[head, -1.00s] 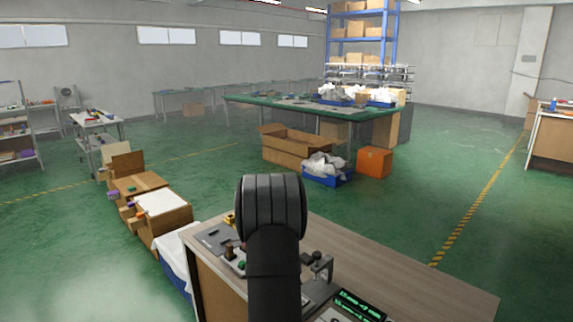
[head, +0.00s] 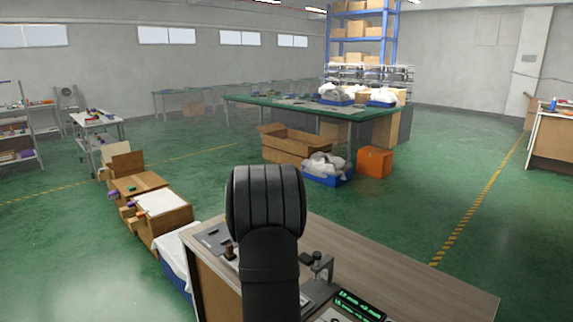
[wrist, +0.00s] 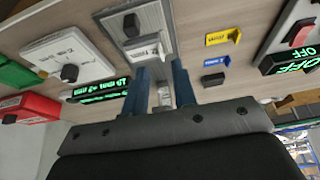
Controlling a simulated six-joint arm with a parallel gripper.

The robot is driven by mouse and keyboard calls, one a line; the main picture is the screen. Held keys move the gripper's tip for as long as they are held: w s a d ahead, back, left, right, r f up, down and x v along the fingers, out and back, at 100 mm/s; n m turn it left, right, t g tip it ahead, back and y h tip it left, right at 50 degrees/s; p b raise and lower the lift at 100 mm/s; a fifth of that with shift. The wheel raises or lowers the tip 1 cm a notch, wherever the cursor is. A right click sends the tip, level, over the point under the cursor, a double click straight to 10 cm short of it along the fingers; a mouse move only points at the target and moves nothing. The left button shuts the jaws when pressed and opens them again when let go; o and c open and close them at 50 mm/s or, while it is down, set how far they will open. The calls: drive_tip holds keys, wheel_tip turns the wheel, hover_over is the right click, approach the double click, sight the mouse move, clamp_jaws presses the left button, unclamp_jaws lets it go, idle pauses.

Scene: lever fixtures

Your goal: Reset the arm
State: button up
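My gripper (wrist: 161,88) shows in the wrist view with two blue fingers spread apart and nothing visibly held between them. Beyond the fingertips is a grey lever fixture (wrist: 158,16) with a black knob (wrist: 131,24) and a pale grey block. I cannot tell whether the fingers touch it. In the head view my black arm rises in front of the workbench (head: 410,275) and hides part of it. The gripper itself is hidden there.
In the wrist view, a white panel with a knob (wrist: 69,72), a red box (wrist: 32,108) and a green display (wrist: 98,92) lie left. A yellow piece (wrist: 222,37), a blue piece (wrist: 217,63) and an OFF display (wrist: 290,62) lie right. The bench's right side is bare.

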drive_tip(key=x, duration=0.5)
drive_tip(key=shift+f, duration=0.2)
wheel_tip(320, 180, up, 4)
drive_tip(key=s+d+r, duration=0.6)
drive_tip(key=d+r, duration=0.1)
drive_tip(key=d, duration=0.3)
drive_tip(key=w+a+f, duration=0.3)
drive_tip(key=w+a, duration=0.1)
drive_tip(key=a, duration=0.3)
drive_tip(key=w+a+f, duration=0.3)
drive_tip(key=w+a, duration=0.1)
drive_tip(key=a, duration=0.3)
drive_tip(key=w+a+f, duration=0.4)
drive_tip(key=a, duration=0.3)
drive_tip(key=shift+w+a, duration=0.3)
drive_tip(key=shift+a, duration=0.1)
drive_tip(key=shift+w+a+f, duration=0.1)
drive_tip(key=shift+a+f, duration=0.15)
drive_tip(key=shift+f, duration=1.2)
